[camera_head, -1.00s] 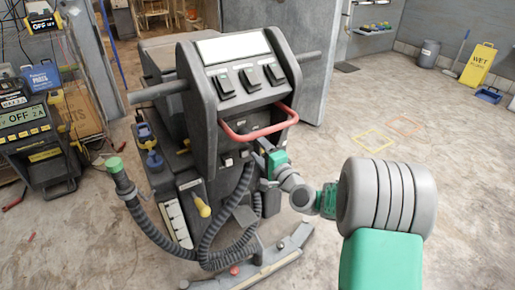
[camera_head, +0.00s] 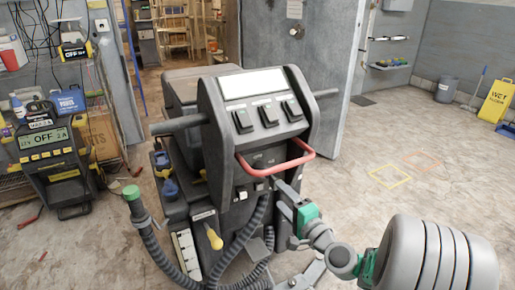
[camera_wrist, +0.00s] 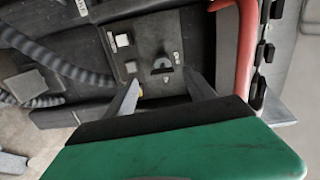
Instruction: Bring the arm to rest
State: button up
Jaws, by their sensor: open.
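My gripper (camera_head: 279,186) is in front of the control panel of a dark grey floor machine, just below its red handle bar (camera_head: 275,162). In the wrist view my gripper (camera_wrist: 165,85) shows two grey fingers spread apart with nothing between them. The red bar (camera_wrist: 245,50) runs close by on the right of that view. I cannot tell whether a finger touches the panel.
A ribbed hose (camera_head: 150,240) with a green end hangs at the machine's left. A charger reading OFF (camera_head: 50,150) stands further left. A grey door (camera_head: 298,50) is behind.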

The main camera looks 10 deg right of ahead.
jog(key=s+a+r+n+g+p, duration=0.6)
jog(key=a+r+n+g+p, duration=0.3)
jog(key=p, duration=0.3)
jog(key=s+d+r+n+g+h+p, duration=0.2)
jog(key=s+d+r+h+p, duration=0.1)
jog(key=s, duration=0.4)
jog(key=s+d+r+n+g+h+p, duration=0.2)
jog(key=s+d+r+h+p, duration=0.1)
jog(key=s+r+p, duration=0.3)
jog(key=shift+s+d+r+n, duration=0.4)
jog(key=shift+s+r, duration=0.1)
jog(key=shift+s, duration=0.25)
jog(key=shift+c, duration=0.5)
